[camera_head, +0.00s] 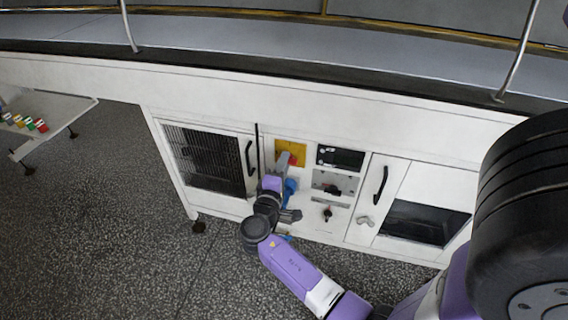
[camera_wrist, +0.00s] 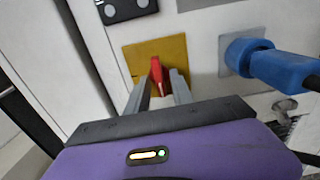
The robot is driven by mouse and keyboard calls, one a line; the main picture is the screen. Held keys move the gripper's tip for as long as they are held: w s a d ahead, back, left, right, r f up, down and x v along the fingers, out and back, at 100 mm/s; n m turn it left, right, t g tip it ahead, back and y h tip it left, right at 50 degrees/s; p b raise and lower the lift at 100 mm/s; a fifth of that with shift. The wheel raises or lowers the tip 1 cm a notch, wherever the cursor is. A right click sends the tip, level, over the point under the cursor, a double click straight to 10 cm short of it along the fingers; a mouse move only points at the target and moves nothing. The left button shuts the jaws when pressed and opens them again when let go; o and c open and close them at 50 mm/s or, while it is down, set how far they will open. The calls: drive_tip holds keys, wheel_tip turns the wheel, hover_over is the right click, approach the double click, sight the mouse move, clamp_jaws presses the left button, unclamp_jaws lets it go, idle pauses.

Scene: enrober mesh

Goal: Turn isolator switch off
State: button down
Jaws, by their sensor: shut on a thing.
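The isolator switch is a red handle (camera_wrist: 156,72) on a yellow plate (camera_wrist: 174,48), fixed to the white cabinet front. In the wrist view the handle stands between the two grey fingers of my gripper (camera_wrist: 160,86), which are shut on it. In the head view the yellow plate (camera_head: 289,147) shows at the middle of the cabinet, with a bit of the red handle (camera_head: 293,160) beside my gripper (camera_head: 285,160). My gripper and arm hide part of the plate and handle there.
A blue plug (camera_wrist: 262,66) sits on a grey socket close to the switch. A dark display (camera_head: 340,157) and a small panel (camera_head: 333,186) are to the right of the switch. Cabinet doors with black handles (camera_head: 380,184) flank it. A table with coloured blocks (camera_head: 38,124) stands far left.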

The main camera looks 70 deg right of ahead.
drive_tip(key=c, duration=1.5)
unclamp_jaws()
drive_tip(key=shift+s+a, duration=0.15)
drive_tip(key=shift+a, duration=1.85)
drive_tip(key=shift+s+a, duration=0.15)
drive_tip(key=shift+a, duration=1.8)
